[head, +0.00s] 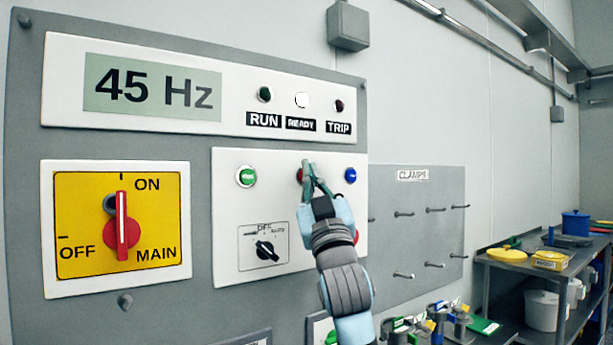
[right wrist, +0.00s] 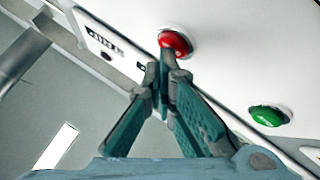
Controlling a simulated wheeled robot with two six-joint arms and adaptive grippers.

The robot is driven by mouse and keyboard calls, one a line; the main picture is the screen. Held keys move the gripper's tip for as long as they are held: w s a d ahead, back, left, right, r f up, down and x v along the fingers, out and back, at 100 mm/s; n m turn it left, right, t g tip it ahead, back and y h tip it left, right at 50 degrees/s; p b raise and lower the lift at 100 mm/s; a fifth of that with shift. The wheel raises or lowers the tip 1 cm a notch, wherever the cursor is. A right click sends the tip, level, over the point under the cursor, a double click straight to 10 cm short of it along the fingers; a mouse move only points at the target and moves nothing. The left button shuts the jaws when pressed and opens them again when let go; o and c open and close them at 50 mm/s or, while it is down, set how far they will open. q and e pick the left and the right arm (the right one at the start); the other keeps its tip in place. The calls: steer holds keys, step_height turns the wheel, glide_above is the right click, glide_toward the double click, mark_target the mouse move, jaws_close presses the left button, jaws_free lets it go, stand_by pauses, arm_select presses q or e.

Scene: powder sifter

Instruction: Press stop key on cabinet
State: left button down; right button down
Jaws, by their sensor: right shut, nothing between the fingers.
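The cabinet (head: 200,260) carries a white key panel with a green key (head: 246,177), a red key (head: 299,175) and a blue key (head: 350,175) in a row. The red key is the likely stop key; no label on it is readable. My right gripper (head: 307,165) is shut and empty, its tips in front of the red key and partly covering it. In the right wrist view the red key (right wrist: 177,41) shows just beyond the shut fingertips (right wrist: 162,55). I cannot tell whether they touch. The green key (right wrist: 268,116) lies to the right there. My left gripper is not in view.
The display (head: 152,87) reads 45 Hz. The READY lamp (head: 302,100) looks white and lit; RUN and TRIP look dark. A red main switch handle (head: 122,227) stands upright toward ON. A small black selector (head: 265,250) sits below the keys. A clamps board (head: 425,230) is to the right.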

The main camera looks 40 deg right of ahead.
stand_by(0.5)
steer(key=shift+s+f, duration=0.1)
steer(key=shift+s, duration=0.5)
steer(key=shift+s, duration=0.15)
steer(key=s+b, duration=0.1)
steer(key=s, duration=0.4)
steer(key=shift+a, duration=0.1)
steer(key=shift+w, duration=0.15)
stand_by(0.6)
